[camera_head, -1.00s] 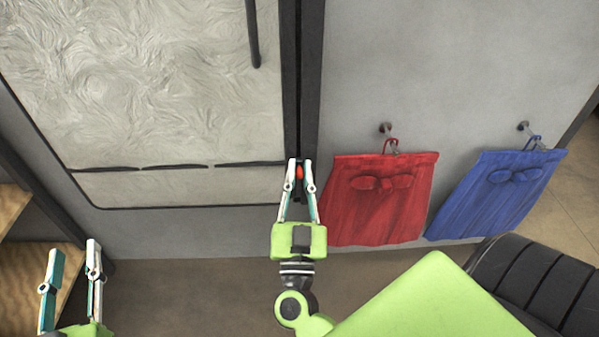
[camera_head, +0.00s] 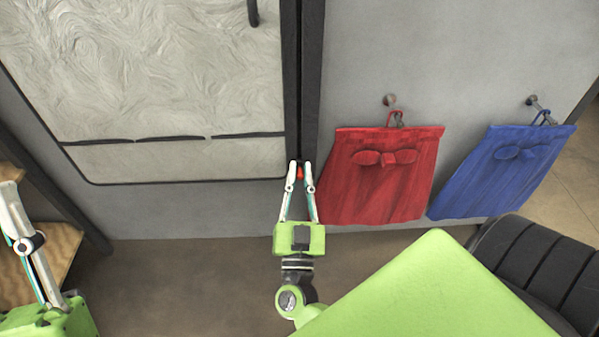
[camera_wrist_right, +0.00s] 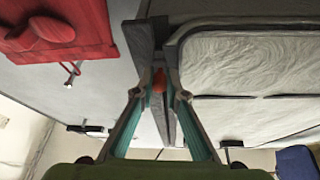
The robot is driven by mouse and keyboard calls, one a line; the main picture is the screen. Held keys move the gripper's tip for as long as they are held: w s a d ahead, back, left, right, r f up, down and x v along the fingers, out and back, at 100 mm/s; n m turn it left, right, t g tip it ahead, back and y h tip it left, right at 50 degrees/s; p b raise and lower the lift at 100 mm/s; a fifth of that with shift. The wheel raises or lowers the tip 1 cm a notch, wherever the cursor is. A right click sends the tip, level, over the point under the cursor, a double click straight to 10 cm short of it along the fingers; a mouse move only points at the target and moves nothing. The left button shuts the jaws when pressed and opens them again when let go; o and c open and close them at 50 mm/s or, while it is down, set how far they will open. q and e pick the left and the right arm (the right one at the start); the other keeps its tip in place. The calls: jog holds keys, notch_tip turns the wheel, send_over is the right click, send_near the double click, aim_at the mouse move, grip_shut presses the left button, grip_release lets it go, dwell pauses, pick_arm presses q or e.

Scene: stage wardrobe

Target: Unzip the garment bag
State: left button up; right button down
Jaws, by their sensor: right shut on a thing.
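A small red pull (camera_head: 299,172) sits near the low end of a dark upright strip (camera_head: 309,70), beside a large pale patterned panel (camera_head: 160,80) with a black outline. My right gripper (camera_head: 299,168) is shut on the red pull, one finger on each side. In the right wrist view the red pull (camera_wrist_right: 158,82) also shows between the fingertips of the right gripper (camera_wrist_right: 162,88). My left gripper (camera_head: 12,190) is at the left edge, away from the strip; its fingers overlap in the picture, so its opening is unclear.
A red pleated garment (camera_head: 385,180) and a blue one (camera_head: 505,175) hang on hooks to the right of the strip, the red one close to my right gripper. A wooden shelf (camera_head: 55,250) is at the lower left. Floor shows below the panel.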

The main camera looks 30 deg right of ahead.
jog(key=shift+f, duration=0.3)
jog(key=c, duration=2)
grip_release()
jog(key=shift+d, duration=0.1)
jog(key=shift+c, duration=0.2)
jog(key=shift+r, duration=0.1)
jog(key=v, duration=0.7)
jog(key=shift+s+a, duration=0.2)
jog(key=shift+s, duration=0.1)
